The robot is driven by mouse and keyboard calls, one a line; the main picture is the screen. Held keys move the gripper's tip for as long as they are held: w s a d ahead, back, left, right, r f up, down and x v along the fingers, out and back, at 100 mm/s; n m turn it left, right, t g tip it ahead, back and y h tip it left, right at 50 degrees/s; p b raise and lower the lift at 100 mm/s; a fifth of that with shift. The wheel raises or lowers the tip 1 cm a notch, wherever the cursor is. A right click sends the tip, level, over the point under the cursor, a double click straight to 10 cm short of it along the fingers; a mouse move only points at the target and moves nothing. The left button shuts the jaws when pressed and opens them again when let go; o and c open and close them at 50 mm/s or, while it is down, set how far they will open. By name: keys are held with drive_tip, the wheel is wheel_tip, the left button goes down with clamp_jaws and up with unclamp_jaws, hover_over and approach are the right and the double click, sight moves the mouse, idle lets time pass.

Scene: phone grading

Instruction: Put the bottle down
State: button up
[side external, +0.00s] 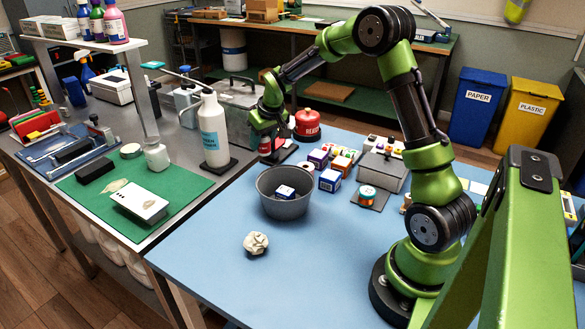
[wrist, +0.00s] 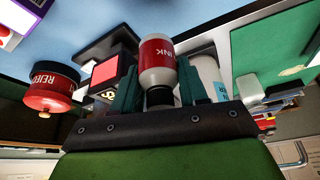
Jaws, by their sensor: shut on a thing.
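The bottle (wrist: 158,62) is pale with a red label reading "INK". It sits between the two fingers of my gripper (wrist: 158,92) in the wrist view, and the gripper is shut on it. In the side external view my gripper (side external: 269,124) is at the far edge of the blue table, and a red part of the bottle (side external: 265,146) shows below the fingers. A dark flat stand (side external: 284,154) is close by the bottle. I cannot tell whether the bottle's base touches anything.
A red "REJECT" container (side external: 307,125) stands just right of my gripper. Small boxes (side external: 330,180) and a grey bowl (side external: 272,206) are nearer.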

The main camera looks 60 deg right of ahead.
drive_tip(key=s+a+r+n+g+y, duration=0.2)
drive_tip(key=a+n+y, duration=0.3)
drive_tip(key=a+n, duration=1.45)
drive_tip(key=a+f+m, duration=0.1)
drive_tip(key=f, duration=0.2)
drive_tip(key=a+f+m, duration=0.1)
drive_tip(key=f, duration=0.2)
drive_tip(key=a+f+m, duration=0.1)
drive_tip(key=f, duration=0.3)
drive_tip(key=shift+s+a+f, duration=0.1)
drive_tip(key=shift+s+a, duration=0.05)
drive_tip(key=shift+s, duration=0.05)
drive_tip(key=shift+f, duration=0.1)
drive_tip(key=o, duration=1)
drive_tip(key=shift+o, duration=0.2)
